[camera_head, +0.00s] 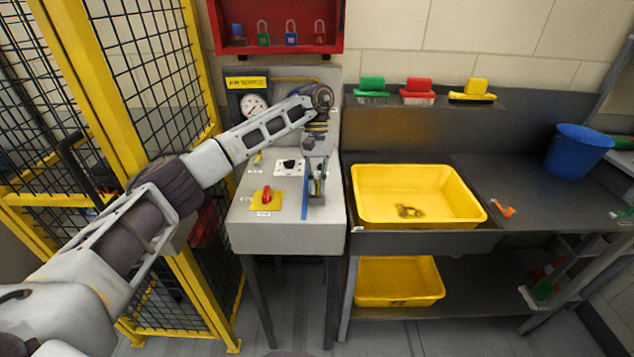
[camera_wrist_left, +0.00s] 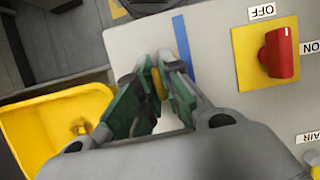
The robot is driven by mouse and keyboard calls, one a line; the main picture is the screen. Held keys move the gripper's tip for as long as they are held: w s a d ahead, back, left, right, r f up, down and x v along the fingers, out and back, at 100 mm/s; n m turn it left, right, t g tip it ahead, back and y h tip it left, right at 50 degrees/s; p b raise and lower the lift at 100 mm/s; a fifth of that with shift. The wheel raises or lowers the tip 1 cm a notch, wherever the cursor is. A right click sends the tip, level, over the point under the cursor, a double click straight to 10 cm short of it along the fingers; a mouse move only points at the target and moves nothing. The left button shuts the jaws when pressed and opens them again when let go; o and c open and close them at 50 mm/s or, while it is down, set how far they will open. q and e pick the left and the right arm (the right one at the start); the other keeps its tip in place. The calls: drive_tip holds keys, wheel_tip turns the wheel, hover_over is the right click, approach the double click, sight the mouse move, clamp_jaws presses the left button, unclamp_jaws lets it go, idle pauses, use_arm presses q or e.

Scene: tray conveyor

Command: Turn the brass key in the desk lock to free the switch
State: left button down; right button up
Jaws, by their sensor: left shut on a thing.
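My left gripper (camera_head: 317,184) reaches in from the left and points down over the right part of the grey desk (camera_head: 245,220). In the left wrist view its green-padded fingers (camera_wrist_left: 157,88) are shut on a small brass-yellow piece, the brass key (camera_wrist_left: 158,84). The fingers hide most of the key, and I cannot tell whether it sits in a lock. A white plate with a black spot (camera_head: 289,167) lies just left of the gripper. The red switch (camera_head: 267,195) sits on a yellow plate at the desk's front left; it also shows in the wrist view (camera_wrist_left: 279,53), with OFF and ON labels.
A blue strip (camera_head: 305,200) lies on the desk beside the gripper. A pressure gauge (camera_head: 254,105) stands at the back. Yellow mesh fencing (camera_head: 110,90) borders the left. A yellow tray (camera_head: 375,215) is on the dark bench at right. A red padlock cabinet (camera_head: 277,46) hangs above.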

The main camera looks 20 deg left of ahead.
use_arm(q)
drive_tip(key=shift+f+m+y+p, duration=0.15)
drive_tip(key=shift+m+y+p, duration=0.15)
drive_tip(key=shift+m, duration=0.3)
drive_tip(key=c, duration=1.5)
unclamp_jaws()
drive_tip(key=shift+w, duration=0.1)
drive_tip(key=v, duration=0.8)
drive_tip(key=shift+a, duration=0.1)
drive_tip(key=shift+r+p, duration=0.3)
